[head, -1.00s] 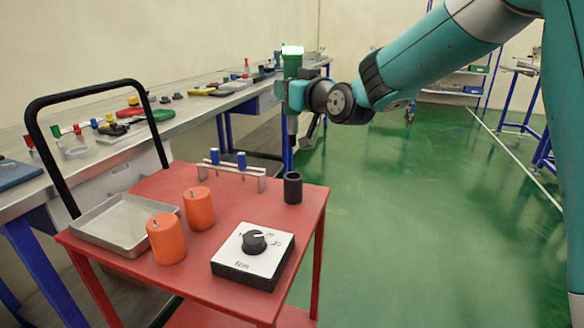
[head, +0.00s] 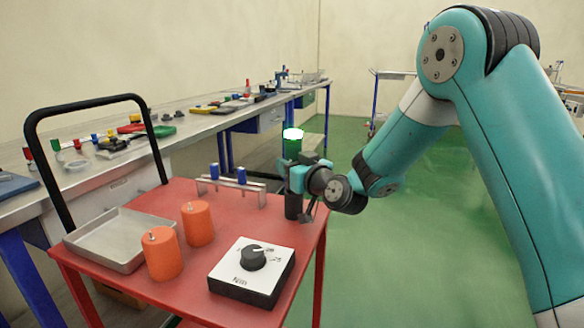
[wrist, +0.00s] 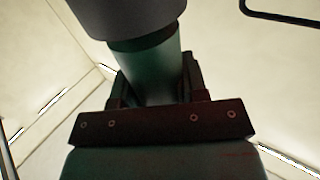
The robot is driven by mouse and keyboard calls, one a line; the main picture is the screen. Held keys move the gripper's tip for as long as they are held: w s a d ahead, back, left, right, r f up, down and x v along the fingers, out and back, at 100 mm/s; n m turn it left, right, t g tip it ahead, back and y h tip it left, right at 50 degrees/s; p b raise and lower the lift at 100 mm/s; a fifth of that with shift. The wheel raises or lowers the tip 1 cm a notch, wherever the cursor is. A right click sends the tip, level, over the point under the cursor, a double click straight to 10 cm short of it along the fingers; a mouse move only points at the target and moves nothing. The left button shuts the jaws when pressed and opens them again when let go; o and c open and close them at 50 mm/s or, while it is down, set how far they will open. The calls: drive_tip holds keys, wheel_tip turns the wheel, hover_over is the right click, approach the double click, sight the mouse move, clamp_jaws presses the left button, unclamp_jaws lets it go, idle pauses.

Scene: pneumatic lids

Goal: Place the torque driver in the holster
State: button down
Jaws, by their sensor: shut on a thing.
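The torque driver (head: 293,146) is upright, with a green body and a bright white top. My gripper (head: 294,177) is shut around it, and the driver sticks up above the jaws. The holster, a black cylinder (head: 292,207), stands on the red cart directly below my gripper in the head view. The gripper hides the holster's mouth, so I cannot tell whether the driver's lower end is inside. In the wrist view the driver's green body (wrist: 150,78) stands between the jaws. A dark cylindrical part beyond it cannot be identified for certain.
The red cart top (head: 205,262) also carries a rack with blue pegs (head: 231,187), two orange cylinders (head: 162,254), a dial box (head: 252,270) and a metal tray (head: 118,238). A cluttered bench (head: 190,122) runs behind. Green floor is clear to the right.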

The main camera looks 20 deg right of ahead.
drive_tip(key=shift+r, duration=0.1)
drive_tip(key=c, duration=0.6)
unclamp_jaws()
drive_tip(key=shift+c, duration=0.2)
